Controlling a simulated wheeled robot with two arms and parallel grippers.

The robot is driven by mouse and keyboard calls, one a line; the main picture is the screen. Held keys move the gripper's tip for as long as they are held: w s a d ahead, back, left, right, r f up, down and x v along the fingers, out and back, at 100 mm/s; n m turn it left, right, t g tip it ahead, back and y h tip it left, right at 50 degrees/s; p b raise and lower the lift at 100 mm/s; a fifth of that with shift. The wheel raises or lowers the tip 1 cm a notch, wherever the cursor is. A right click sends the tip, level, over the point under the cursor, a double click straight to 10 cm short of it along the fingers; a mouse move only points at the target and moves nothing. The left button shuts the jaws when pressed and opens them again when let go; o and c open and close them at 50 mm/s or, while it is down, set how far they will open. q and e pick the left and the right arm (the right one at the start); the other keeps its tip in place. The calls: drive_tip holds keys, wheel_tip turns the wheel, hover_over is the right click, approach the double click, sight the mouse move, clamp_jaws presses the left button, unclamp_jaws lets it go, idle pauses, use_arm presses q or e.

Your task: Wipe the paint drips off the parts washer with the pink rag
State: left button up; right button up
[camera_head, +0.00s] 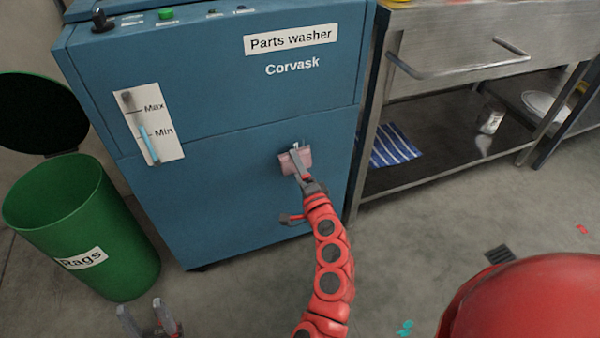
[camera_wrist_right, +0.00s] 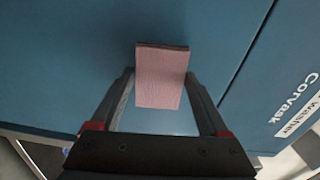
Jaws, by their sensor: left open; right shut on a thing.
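The blue parts washer (camera_head: 230,180) stands in the middle of the head view, its front panel facing me. My right gripper (camera_head: 296,160) is shut on the folded pink rag (camera_head: 300,162) at the lower front panel. In the right wrist view the rag (camera_wrist_right: 162,78) sits between the fingers of my right gripper (camera_wrist_right: 160,100), close to the blue panel (camera_wrist_right: 70,60); I cannot tell whether it touches. I make out no paint drips on the visible panel; the rag and arm hide part of it. My left gripper (camera_head: 150,318) is open and empty at the bottom left.
A green bin labelled Rags (camera_head: 75,215) stands left of the washer, with its dark lid (camera_head: 40,115) open. A steel table (camera_head: 440,50) is on the right, with a striped blue cloth (camera_head: 395,146) and a can (camera_head: 490,120) on its lower shelf.

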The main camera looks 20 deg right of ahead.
sight(310, 161)
drive_tip(key=shift+w, duration=0.95)
idle(0.6)
drive_tip(key=shift+d, duration=0.1)
drive_tip(key=shift+d+b, duration=0.85)
drive_tip(key=shift+d, duration=1.05)
drive_tip(key=shift+w, duration=0.1)
drive_tip(key=shift+a+r+p, duration=0.1)
drive_tip(key=shift+a+p, duration=0.65)
drive_tip(key=shift+a, duration=1.35)
